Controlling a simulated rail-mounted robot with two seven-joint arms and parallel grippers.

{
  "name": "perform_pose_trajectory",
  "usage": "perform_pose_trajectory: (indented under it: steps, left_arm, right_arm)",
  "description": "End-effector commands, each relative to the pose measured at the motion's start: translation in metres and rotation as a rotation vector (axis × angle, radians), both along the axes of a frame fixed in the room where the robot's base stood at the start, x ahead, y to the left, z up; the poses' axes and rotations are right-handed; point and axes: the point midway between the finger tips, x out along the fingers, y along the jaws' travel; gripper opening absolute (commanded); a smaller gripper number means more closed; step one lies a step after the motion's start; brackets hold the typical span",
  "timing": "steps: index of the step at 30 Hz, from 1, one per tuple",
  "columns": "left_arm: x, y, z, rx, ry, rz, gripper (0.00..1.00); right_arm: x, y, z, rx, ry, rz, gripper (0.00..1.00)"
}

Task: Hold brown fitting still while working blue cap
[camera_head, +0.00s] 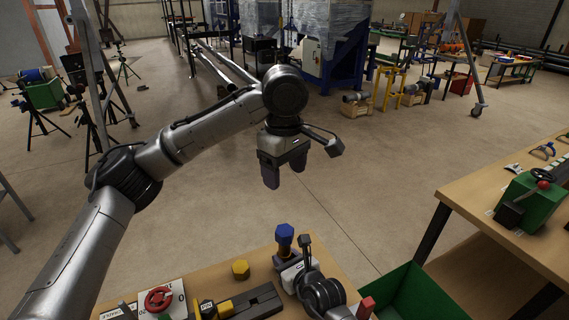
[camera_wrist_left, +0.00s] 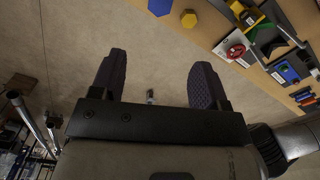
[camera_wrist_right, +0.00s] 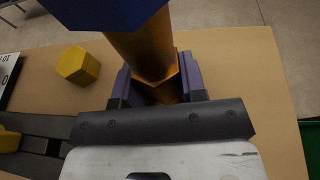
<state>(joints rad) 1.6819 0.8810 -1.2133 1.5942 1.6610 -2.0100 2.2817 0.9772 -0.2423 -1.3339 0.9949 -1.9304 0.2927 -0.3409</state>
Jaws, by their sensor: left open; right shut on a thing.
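The blue cap (camera_head: 284,231) is a hexagonal piece on top of the brown fitting, upright at the workbench's far edge. In the right wrist view the cap (camera_wrist_right: 108,8) is cut off by the top edge. The brown fitting (camera_wrist_right: 147,47) is a coppery shaft with a hex lower part. My right gripper (camera_wrist_right: 165,88) is shut on that lower part; its jaws (camera_head: 285,256) are just below the cap in the head view. My left gripper (camera_head: 286,178) is open and empty, above and beyond the cap, fingers pointing down. The left wrist view shows the cap (camera_wrist_left: 160,7) beyond its fingers.
A yellow hex piece (camera_head: 240,269) lies on the workbench (camera_head: 210,283) left of the fitting. A dark rail (camera_head: 255,301) and a red valve wheel (camera_head: 158,299) are nearer me. A green bin (camera_head: 418,293) is on the right. Open floor surrounds my left gripper.

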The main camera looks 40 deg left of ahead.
Motion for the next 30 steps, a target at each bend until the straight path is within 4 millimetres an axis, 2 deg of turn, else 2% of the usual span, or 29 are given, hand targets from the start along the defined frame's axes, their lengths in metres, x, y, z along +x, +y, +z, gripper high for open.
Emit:
perform_pose_trajectory:
  steps: [7,17,18,26,30]
  left_arm:
    - [0.0,0.0,0.013,0.0,0.0,0.001,0.69]
    - [0.0,0.0,0.014,0.0,0.0,0.0,0.69]
    - [0.0,0.0,0.014,0.0,0.0,0.0,0.69]
    - [0.0,0.0,0.014,0.0,0.0,0.0,0.69]
    - [0.0,0.0,0.014,0.0,0.0,0.0,0.69]
  right_arm:
    - [0.0,0.0,-0.001,-0.001,0.0,0.0,0.1]
    - [0.0,0.0,-0.001,-0.001,0.0,0.0,0.1]
    - [0.0,0.0,-0.001,-0.001,0.0,0.0,0.41]
    - [0.0,0.0,0.0,-0.001,0.0,0.0,0.66]
    - [0.0,0.0,0.0,0.0,0.0,0.0,0.68]
